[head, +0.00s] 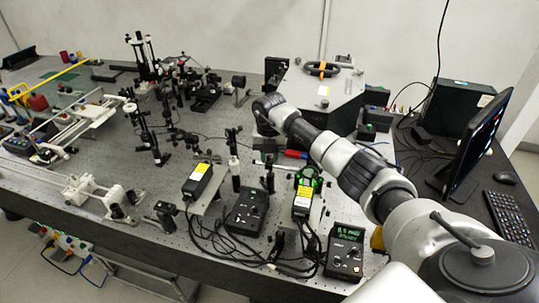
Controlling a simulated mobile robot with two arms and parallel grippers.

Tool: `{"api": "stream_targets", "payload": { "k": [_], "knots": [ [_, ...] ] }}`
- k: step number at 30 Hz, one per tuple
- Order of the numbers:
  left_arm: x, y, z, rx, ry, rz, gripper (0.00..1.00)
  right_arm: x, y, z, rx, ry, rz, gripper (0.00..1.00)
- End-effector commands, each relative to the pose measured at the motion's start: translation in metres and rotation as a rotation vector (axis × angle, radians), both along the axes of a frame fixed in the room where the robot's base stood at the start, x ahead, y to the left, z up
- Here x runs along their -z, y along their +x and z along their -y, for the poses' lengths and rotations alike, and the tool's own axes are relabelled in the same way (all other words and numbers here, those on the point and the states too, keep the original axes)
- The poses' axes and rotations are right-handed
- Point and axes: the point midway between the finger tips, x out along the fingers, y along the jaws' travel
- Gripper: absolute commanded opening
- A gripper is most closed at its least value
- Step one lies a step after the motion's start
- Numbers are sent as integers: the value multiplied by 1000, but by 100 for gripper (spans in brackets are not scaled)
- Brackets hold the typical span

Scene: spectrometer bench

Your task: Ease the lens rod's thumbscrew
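My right arm reaches in from the lower right, and its far end with the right gripper (266,128) hangs over the middle of the bench. The gripper's fingers are small and dark against the dark parts below, so their opening is unclear. Black rods with mounts stand near it: one post (233,160) just left of and below it, and another post (269,178) below it. More rods (146,130) stand further left. I cannot tell which is the lens rod, and its thumbscrew is too small to make out. My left gripper is out of view.
The perforated optical table (120,165) is crowded. Power supplies and controllers (246,210) with loose cables stand at the front. A grey housing with a handle (322,90) stands behind my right arm. A monitor (478,140) and keyboard (510,215) are at right.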

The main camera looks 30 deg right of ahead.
Motion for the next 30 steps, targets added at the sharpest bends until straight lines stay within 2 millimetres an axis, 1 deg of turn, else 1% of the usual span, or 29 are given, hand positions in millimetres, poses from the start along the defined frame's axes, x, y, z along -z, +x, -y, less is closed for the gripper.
{"api": "stream_targets", "payload": {
  "k": [1,4,5,11,17,23,30],
  "knots": [
    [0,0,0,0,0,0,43,0,0,0,0,0,0,17],
    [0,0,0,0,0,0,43,0,0,0,0,0,0,2],
    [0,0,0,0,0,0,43,0,0,0,0,0,0,0],
    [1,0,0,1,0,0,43,0,0,0,-8,0,0,0],
    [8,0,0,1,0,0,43,1,0,1,-68,-1,0,0],
    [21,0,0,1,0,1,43,3,0,1,-201,-3,1,0],
    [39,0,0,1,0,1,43,3,0,1,-422,-2,1,0]
  ]
}}
